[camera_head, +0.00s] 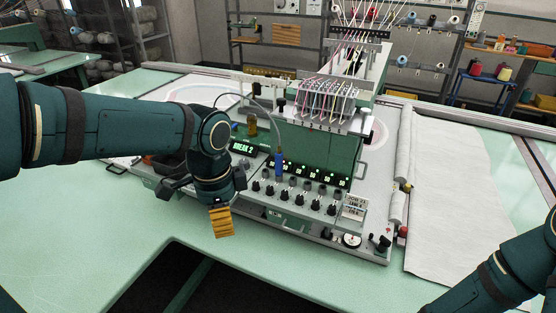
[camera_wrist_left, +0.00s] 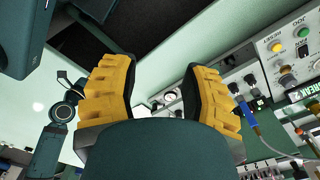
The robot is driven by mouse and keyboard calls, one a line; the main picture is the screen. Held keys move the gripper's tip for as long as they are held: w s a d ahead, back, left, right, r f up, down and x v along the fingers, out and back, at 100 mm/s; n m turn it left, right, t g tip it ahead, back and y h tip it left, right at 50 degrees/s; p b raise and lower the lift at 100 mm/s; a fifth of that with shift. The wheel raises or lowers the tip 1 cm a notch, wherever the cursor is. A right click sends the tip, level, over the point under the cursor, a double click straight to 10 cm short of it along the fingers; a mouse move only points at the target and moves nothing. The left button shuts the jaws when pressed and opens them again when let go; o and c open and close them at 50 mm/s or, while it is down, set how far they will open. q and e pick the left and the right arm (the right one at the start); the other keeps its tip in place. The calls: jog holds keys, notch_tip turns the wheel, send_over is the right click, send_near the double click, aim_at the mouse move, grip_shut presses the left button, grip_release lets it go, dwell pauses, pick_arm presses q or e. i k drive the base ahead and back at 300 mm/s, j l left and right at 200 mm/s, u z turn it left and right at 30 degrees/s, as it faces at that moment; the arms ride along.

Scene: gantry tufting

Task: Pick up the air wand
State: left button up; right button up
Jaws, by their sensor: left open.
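The air wand (camera_head: 279,163) appears to be the blue-handled tool standing upright at the front of the machine's control panel, with a thin hose arching up from it to the left. It also shows in the left wrist view as a blue handle (camera_wrist_left: 249,112), to the right of the fingers. My left gripper (camera_head: 221,221) points down, left of and nearer than the wand, over the panel's front edge. Its yellow ribbed fingers stand apart in the left wrist view (camera_wrist_left: 160,95), with nothing between them. My right gripper is out of view; only its arm shows at the lower right.
The panel carries a row of black knobs (camera_head: 293,199) and green displays (camera_head: 307,174). Threads run down to the tufting head (camera_head: 325,100) behind it. White cloth (camera_head: 447,190) lies at the right. The pale green table (camera_head: 80,220) is clear at the left front, with a dark cutout beside it.

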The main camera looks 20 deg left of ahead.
aim_at(279, 155)
jog(key=i+j, duration=0.1)
jog(key=j, duration=0.25)
jog(key=i+j, duration=0.15)
jog(key=j, duration=0.2)
jog(key=i+j, duration=0.1)
jog(key=j, duration=0.25)
jog(key=i+j, duration=0.1)
jog(key=j, duration=0.25)
jog(key=i+j+z, duration=0.1)
jog(key=j, duration=0.25)
jog(key=i+z, duration=0.1)
jog(key=z, duration=0.3)
jog(key=i+z, duration=0.15)
jog(key=z, duration=0.25)
jog(key=i+z, duration=0.1)
jog(key=z, duration=0.25)
jog(key=i, duration=0.2)
jog(key=z, duration=0.05)
